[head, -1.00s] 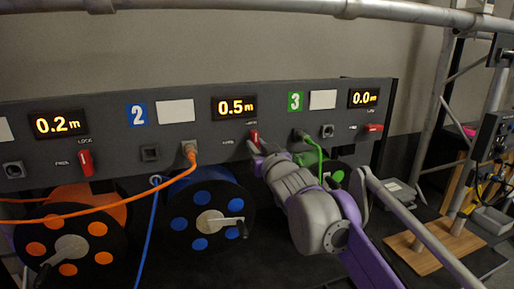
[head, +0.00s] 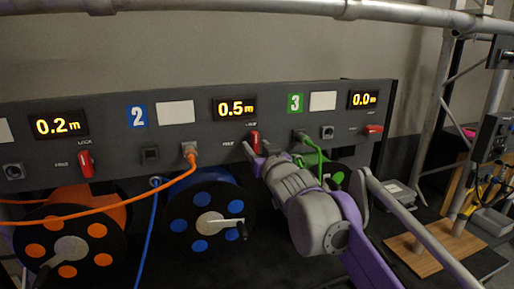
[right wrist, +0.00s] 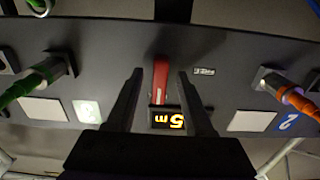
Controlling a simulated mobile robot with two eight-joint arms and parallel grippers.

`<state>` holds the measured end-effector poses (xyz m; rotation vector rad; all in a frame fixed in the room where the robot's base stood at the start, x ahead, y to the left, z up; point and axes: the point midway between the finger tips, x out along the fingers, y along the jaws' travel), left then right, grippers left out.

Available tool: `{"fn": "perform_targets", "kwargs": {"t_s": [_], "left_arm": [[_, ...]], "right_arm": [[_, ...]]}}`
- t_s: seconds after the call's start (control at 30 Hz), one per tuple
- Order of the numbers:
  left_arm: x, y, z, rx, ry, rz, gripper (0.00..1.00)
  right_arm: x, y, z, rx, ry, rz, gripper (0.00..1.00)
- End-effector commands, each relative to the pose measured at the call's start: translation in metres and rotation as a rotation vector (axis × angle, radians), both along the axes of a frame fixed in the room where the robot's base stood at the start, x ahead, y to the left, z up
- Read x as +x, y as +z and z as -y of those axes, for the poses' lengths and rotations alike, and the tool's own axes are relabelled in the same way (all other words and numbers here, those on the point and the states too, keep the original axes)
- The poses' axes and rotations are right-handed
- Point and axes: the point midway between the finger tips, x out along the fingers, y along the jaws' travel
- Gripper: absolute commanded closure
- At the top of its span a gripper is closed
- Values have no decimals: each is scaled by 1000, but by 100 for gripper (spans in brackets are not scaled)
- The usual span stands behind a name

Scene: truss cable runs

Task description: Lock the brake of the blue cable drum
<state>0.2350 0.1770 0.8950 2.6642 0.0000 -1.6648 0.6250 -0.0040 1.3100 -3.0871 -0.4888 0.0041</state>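The blue cable drum (head: 183,224) has a black flange with blue discs and a silver crank, and sits below the panel's 0.5m display (head: 234,107). Its red brake lever (head: 254,142) stands upright on the panel, below and right of that display. In the right wrist view, which is upside down, the lever (right wrist: 160,79) lies between my right gripper's fingers, with a gap on both sides. My right gripper (head: 256,148) is open around the lever in the head view; it also shows in the right wrist view (right wrist: 160,75). My left gripper is out of view.
An orange plug (head: 189,150) and green plug (head: 303,137) flank the lever on the panel. Other red levers are left (head: 86,164) and right (head: 373,129), the right one near horizontal. An orange drum (head: 68,246) stands at left. A pipe crosses above.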

Motion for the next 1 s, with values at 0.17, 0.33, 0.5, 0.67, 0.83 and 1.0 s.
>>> {"fn": "perform_targets", "kwargs": {"t_s": [0.17, 0.33, 0.5, 0.67, 0.83, 1.0], "left_arm": [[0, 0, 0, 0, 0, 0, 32], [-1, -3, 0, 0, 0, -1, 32], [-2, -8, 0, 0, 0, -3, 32], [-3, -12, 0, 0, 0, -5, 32], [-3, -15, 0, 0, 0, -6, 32], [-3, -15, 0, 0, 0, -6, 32]], "right_arm": [[-1, 0, 0, -1, 0, 0, 48], [-15, 0, 5, -1, 0, 0, 48], [-45, -1, 15, -1, 0, 0, 48], [-73, -1, 24, -1, 0, 0, 48], [-94, 0, 31, -1, 0, 0, 48], [-102, 0, 33, 0, 0, 0, 48]]}}
